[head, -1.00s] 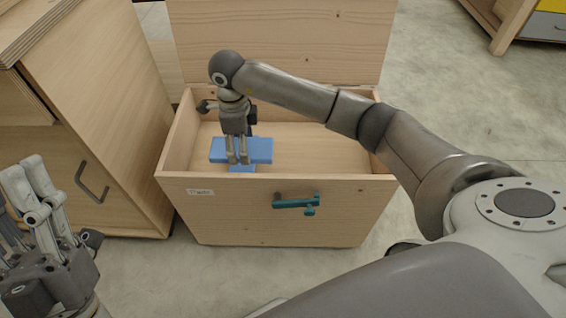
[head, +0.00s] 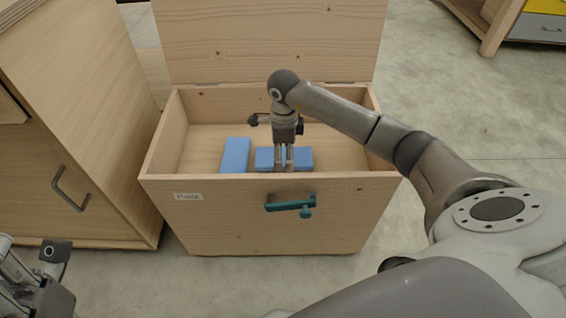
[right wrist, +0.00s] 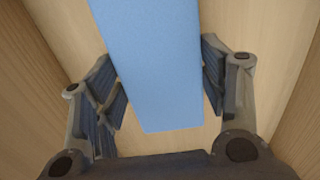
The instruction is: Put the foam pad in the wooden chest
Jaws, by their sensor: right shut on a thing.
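The wooden chest (head: 270,215) stands with its lid up in the head view. My right gripper (head: 284,165) reaches down into the chest, shut on a blue foam pad (head: 304,158) that sticks out on both sides of the fingers. In the right wrist view the foam pad (right wrist: 158,65) lies between the two fingers of the right gripper (right wrist: 160,85). A second blue pad (head: 235,153) lies inside the chest to the left of the held one. I cannot tell whether the held pad touches the chest floor. My left gripper (head: 35,285) is partly cut off at the lower left.
A teal latch (head: 290,203) and a label (head: 188,196) are on the chest's front wall. A wooden cabinet (head: 80,120) with a grey handle (head: 70,190) stands close on the left. The floor right of the chest is clear.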

